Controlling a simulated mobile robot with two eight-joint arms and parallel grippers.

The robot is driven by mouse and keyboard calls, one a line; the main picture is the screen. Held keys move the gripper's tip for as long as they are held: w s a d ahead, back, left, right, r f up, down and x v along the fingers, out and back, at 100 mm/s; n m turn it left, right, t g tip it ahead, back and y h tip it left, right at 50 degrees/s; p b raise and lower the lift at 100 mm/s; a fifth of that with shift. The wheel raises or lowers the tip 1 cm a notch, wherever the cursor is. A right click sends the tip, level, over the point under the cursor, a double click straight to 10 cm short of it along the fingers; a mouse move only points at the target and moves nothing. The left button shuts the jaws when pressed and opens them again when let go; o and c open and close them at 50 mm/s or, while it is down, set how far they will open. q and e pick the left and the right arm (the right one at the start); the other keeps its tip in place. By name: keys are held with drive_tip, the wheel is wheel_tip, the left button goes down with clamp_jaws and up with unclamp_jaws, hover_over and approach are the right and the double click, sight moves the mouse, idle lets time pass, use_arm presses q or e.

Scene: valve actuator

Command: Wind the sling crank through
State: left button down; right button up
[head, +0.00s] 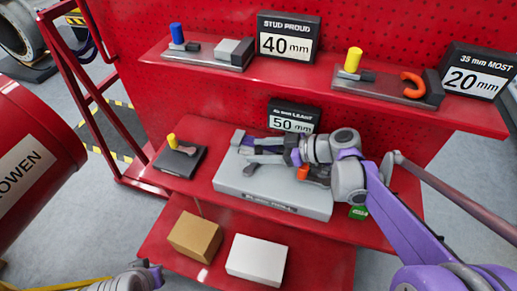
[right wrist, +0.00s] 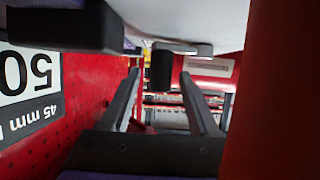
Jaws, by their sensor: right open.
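A light grey box (head: 275,203) with partly hidden lettering on its front sits on the middle red shelf. My right gripper (head: 248,148) reaches over it from the right, its fingers pointing left. In the right wrist view, which looks upside down, the gripper (right wrist: 160,92) is open. A dark upright cylinder (right wrist: 160,70), apparently the crank's handle, stands between the fingertips with a gap on each side. A light grey arm (right wrist: 185,48) joins it. In the head view the gripper hides most of the crank. Only part of my left arm shows at the bottom edge.
A 50 mm sign (head: 293,118) stands close behind the gripper. A small block with a yellow peg (head: 171,140) sits left of the box. An upper shelf (head: 290,73) overhangs behind; cardboard (head: 195,237) and white (head: 257,259) boxes stand below.

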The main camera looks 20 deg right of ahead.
drive_tip(key=v, duration=1)
drive_tip(key=shift+s+d, duration=0.1)
